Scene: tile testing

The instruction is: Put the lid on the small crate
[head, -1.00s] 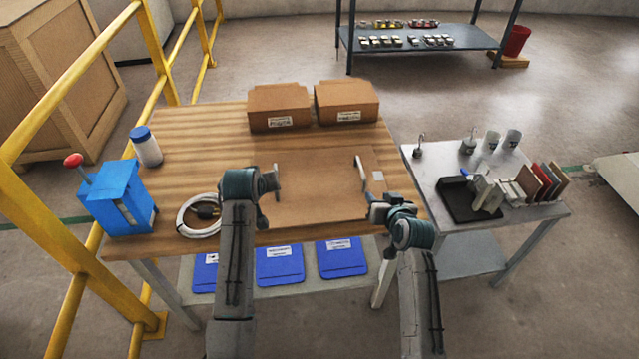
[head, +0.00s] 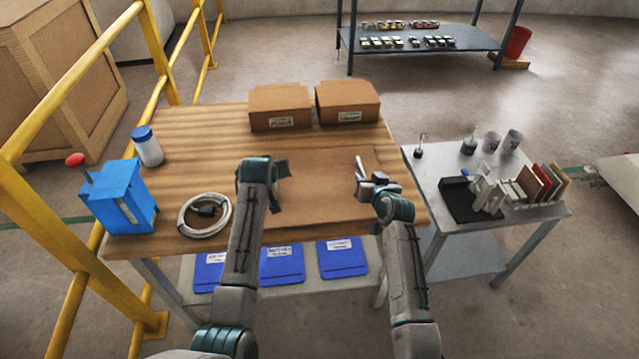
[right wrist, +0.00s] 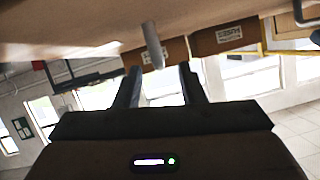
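A flat brown panel (head: 325,195), which looks like the lid, lies at the front middle of the wooden table in the head view. A pale upright bar (head: 360,165) shows at its right side; it looks like a handle. I cannot make out a separate small crate beneath. My right gripper (head: 368,181) is close to this bar. In the right wrist view its two dark fingers (right wrist: 159,72) are apart, with the grey bar (right wrist: 152,45) beyond and between their tips. My left gripper (head: 282,169) is at the panel's left side; its fingers are mostly hidden by its wrist.
Two brown cartons (head: 280,108) (head: 347,103) stand at the table's back. A metal side table (head: 450,163) adjoins on the right.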

